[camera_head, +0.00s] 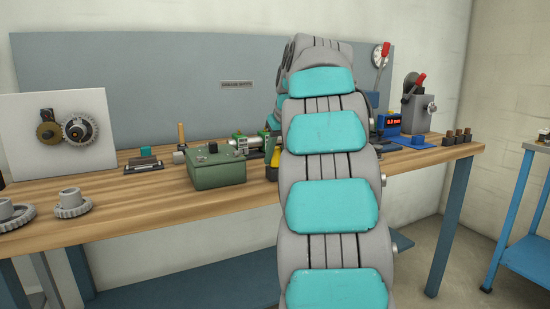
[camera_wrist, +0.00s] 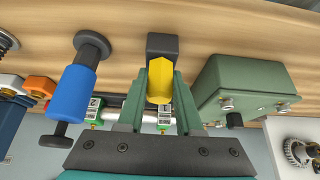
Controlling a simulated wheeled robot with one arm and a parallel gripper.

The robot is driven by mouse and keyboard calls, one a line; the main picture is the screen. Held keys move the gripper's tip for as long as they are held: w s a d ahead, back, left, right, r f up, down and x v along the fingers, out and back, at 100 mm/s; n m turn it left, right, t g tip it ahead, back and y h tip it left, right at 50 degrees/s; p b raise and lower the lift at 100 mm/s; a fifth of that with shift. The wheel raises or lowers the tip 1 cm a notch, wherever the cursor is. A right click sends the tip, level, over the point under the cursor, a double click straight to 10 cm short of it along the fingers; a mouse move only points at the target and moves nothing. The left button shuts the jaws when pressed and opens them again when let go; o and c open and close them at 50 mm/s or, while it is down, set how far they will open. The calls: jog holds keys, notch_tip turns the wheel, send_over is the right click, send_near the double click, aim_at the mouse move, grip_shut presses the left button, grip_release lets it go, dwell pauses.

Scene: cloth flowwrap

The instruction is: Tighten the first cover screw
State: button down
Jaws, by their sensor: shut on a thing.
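My gripper (camera_wrist: 161,100) is shut on a yellow tool (camera_wrist: 159,82), which sits between its green fingers in the wrist view. A black block or base (camera_wrist: 162,45) adjoins the tool's far end; I cannot tell whether it is part of the tool. The green box (camera_wrist: 240,88) is just right of the gripper, apart from it. Silver screw-like heads (camera_wrist: 226,103) and a dark knob (camera_wrist: 234,120) show on it. In the head view, the green box (camera_head: 215,172) stands on the bench, left of my arm.
A blue cylinder with black ends (camera_wrist: 70,93) stands left of the gripper. The wooden bench (camera_head: 130,209) also carries grey gears (camera_head: 72,203) and a white panel with gears (camera_head: 65,160). The bench front left of the arm is mostly clear.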

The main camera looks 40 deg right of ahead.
jog(key=shift+r, duration=0.1)
jog(key=shift+r+p, duration=1.7)
jog(key=shift+r, duration=0.75)
jog(key=c, duration=1.1)
grip_release()
grip_shut()
